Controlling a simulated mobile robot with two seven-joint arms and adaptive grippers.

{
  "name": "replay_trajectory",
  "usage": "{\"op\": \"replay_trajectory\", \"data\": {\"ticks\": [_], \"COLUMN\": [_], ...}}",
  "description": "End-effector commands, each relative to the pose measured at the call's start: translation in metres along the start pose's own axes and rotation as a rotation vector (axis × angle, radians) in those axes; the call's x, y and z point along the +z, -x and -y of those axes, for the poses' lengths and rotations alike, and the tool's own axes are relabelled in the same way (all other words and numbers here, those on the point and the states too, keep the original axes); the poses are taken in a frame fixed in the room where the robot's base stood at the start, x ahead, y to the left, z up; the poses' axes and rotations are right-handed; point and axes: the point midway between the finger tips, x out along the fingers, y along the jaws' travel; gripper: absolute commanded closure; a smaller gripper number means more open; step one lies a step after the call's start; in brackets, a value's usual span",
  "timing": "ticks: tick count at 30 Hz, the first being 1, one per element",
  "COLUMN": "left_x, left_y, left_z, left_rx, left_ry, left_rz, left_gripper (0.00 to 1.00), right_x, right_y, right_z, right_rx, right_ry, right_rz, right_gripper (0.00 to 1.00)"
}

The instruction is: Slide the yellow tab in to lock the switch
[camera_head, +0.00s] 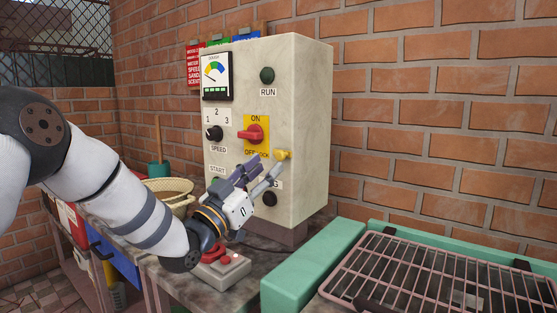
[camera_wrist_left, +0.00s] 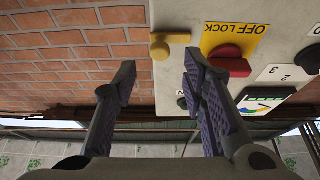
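The yellow tab (camera_head: 283,154) sticks out of the front of the pale control box, at the lower right of the red rotary switch (camera_head: 251,134). The switch sits on a yellow ON / OFF LOCK plate (camera_head: 256,119); its handle points left. My left gripper (camera_head: 268,163) is in front of the box, just below the switch, with its fingers apart and nothing between them. One finger partly overlaps the tab in the head view. In the left wrist view the tab (camera_wrist_left: 160,47) lies beyond the fingertips, between their directions; the switch (camera_wrist_left: 230,60) is beside the right finger. Whether a finger touches the tab is unclear.
The control box (camera_head: 305,130) also carries a speed knob (camera_head: 214,133), a gauge (camera_head: 216,75) and a RUN lamp (camera_head: 267,75). A red button on a grey base (camera_head: 220,268) lies below my left arm. A green-framed wire rack (camera_head: 440,275) stands at right.

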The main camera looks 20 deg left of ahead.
Motion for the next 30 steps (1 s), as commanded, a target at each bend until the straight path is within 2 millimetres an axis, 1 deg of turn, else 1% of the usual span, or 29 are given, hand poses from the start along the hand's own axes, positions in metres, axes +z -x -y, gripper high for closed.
{"op": "replay_trajectory", "data": {"ticks": [1,3,6,10,17,18,20,21,22,28,30], "left_x": [0.003,0.003,0.003,0.002,0.001,0.001,0.001,0.001,0.001,0.001,0.001], "left_y": [-0.011,-0.025,-0.040,-0.048,-0.049,-0.049,-0.049,-0.049,-0.049,-0.049,-0.049], "left_z": [0.000,0.000,0.000,0.000,0.000,0.000,0.000,0.000,0.000,0.001,0.005], "left_rx": [0.002,0.001,0.001,0.000,0.000,0.000,0.000,0.000,0.000,-0.001,-0.002], "left_ry": [-0.001,-0.001,-0.001,0.001,0.001,0.001,0.001,0.001,0.001,0.000,0.001], "left_rz": [0.001,0.002,0.002,0.003,0.002,0.002,0.003,0.002,0.002,0.002,0.002], "left_gripper": [0.62,0.62,0.62,0.62,0.62,0.71,0.84,0.93,1.00,1.00,1.00], "right_x": [0.001,0.002,0.003,0.003,0.003,0.003,0.003,0.003,0.003,0.003,0.003], "right_y": [-0.003,-0.004,-0.006,-0.007,-0.006,-0.006,-0.006,-0.006,-0.006,-0.007,-0.007], "right_z": [0.000,0.000,0.000,0.000,0.000,0.000,0.000,0.000,0.000,0.000,0.000], "right_rx": [0.000,0.001,0.001,0.001,0.001,0.001,0.001,0.001,0.001,0.001,0.001], "right_ry": [0.000,0.000,0.000,0.000,0.000,0.000,0.000,0.000,0.000,0.001,0.001], "right_rz": [0.006,0.010,0.015,0.016,0.015,0.015,0.015,0.015,0.015,0.015,0.017], "right_gripper": [0.60,0.60,0.60,0.60,0.60,0.60,0.60,0.60,0.60,0.60,0.60]}}
